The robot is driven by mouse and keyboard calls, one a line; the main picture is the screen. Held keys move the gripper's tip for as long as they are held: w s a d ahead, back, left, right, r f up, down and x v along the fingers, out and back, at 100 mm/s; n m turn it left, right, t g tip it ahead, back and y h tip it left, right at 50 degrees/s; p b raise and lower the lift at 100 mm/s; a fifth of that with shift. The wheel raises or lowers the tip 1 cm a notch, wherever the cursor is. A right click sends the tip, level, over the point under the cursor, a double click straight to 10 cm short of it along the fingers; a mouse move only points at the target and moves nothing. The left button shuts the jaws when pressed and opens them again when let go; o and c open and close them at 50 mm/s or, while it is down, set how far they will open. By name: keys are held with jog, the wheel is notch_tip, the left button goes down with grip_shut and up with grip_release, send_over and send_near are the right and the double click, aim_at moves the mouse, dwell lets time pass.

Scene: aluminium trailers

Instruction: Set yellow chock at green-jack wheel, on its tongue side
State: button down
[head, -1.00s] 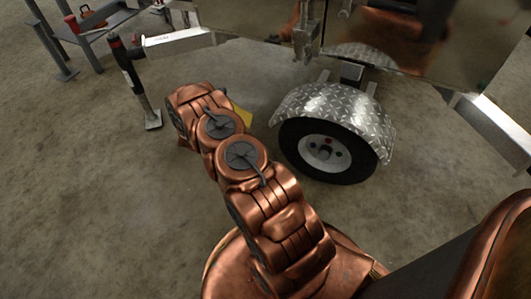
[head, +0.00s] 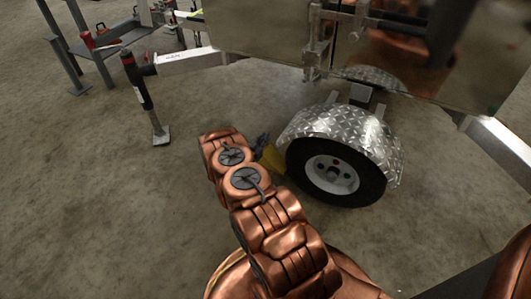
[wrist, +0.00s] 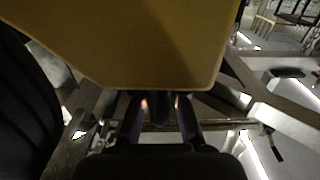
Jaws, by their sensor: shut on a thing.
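The yellow chock (head: 272,158) is beside the left side of the trailer wheel (head: 335,173), close to the tyre. I cannot tell whether it touches the tyre or the floor. My gripper (head: 259,146) is shut on the chock, mostly hidden behind my arm in the head view. In the wrist view the chock (wrist: 140,45) fills the upper middle, above my gripper's fingers (wrist: 160,112), with the dark tyre (wrist: 25,110) at the left. A jack (head: 140,90) with a dark body and red band stands at the left end of an aluminium beam (head: 190,62); no green shows on it.
A diamond-plate fender (head: 345,130) covers the top of the wheel, and the trailer's side panel (head: 260,35) is above. A grey rack (head: 95,50) with red items stands at the back left. The concrete floor (head: 80,200) at the left is clear.

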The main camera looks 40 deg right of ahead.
aim_at(273, 154)
jog(key=shift+f+b, duration=1.05)
jog(key=shift+f, duration=1.95)
jog(key=c, duration=1.2)
grip_release()
